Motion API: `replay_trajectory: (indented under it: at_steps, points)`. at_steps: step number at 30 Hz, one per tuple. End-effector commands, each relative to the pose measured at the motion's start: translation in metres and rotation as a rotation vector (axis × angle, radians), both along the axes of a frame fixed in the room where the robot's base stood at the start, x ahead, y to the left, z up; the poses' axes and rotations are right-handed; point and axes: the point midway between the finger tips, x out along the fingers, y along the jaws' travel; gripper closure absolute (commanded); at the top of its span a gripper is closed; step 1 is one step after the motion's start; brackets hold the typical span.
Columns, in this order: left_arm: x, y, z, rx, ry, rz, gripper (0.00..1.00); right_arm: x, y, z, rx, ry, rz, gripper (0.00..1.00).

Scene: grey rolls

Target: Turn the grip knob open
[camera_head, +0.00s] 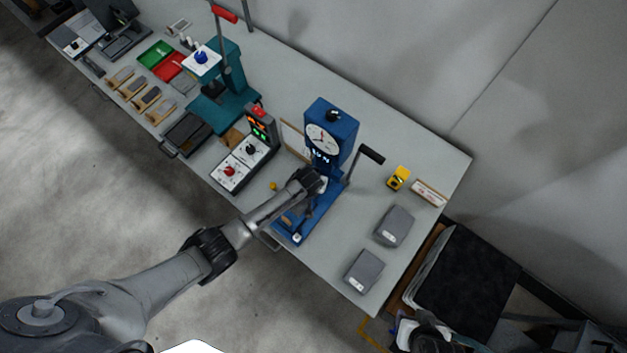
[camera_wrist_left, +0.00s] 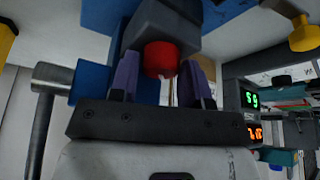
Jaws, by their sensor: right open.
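A blue test stand (camera_head: 335,128) with a round dial stands on the bench in the head view. My left arm reaches its lower part, and my left gripper (camera_head: 314,182) is there, its fingers mostly hidden by the wrist. In the left wrist view, my left gripper (camera_wrist_left: 165,85) has two purple fingers set apart, with a red knob (camera_wrist_left: 160,58) between them and a gap visible at the right. The knob sits under a dark grey block (camera_wrist_left: 165,28). Whether the fingers touch it is unclear. My right gripper (camera_head: 428,338) is open at the lower right, partly cut off.
A black-handled lever (camera_head: 370,154) rises right of the stand. Grey boxes (camera_head: 393,226) and a yellow item (camera_head: 398,178) lie further right. A control box (camera_head: 260,128) with lit displays stands left, beside a panel with a red knob (camera_head: 230,171).

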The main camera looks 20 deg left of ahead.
Motion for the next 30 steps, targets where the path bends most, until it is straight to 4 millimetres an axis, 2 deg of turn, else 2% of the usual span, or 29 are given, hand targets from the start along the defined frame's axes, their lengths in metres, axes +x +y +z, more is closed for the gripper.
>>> replay_trajectory:
  at_steps: [1, 6, 17, 23, 30]
  points:
    - [0.000, 0.000, 0.000, 0.000, 0.000, 0.000, 0.52, 0.000, 0.000, 0.000, 0.000, 0.000, 0.000, 0.50]
    - [0.000, 0.000, 0.000, 0.000, 0.000, -0.001, 0.36, 0.000, 0.000, 0.000, 0.000, 0.000, 0.000, 0.50]
    - [-0.003, 0.000, 0.006, 0.000, 0.000, -0.001, 0.36, 0.000, -0.002, 0.002, -0.007, 0.000, 0.005, 0.50]
    - [-0.013, -0.001, 0.030, 0.000, -0.002, -0.001, 0.36, 0.000, -0.003, 0.009, -0.011, -0.001, 0.007, 0.50]
    - [-0.028, -0.004, 0.069, -0.002, -0.002, -0.001, 0.36, 0.000, -0.003, 0.013, -0.009, 0.000, 0.006, 0.50]
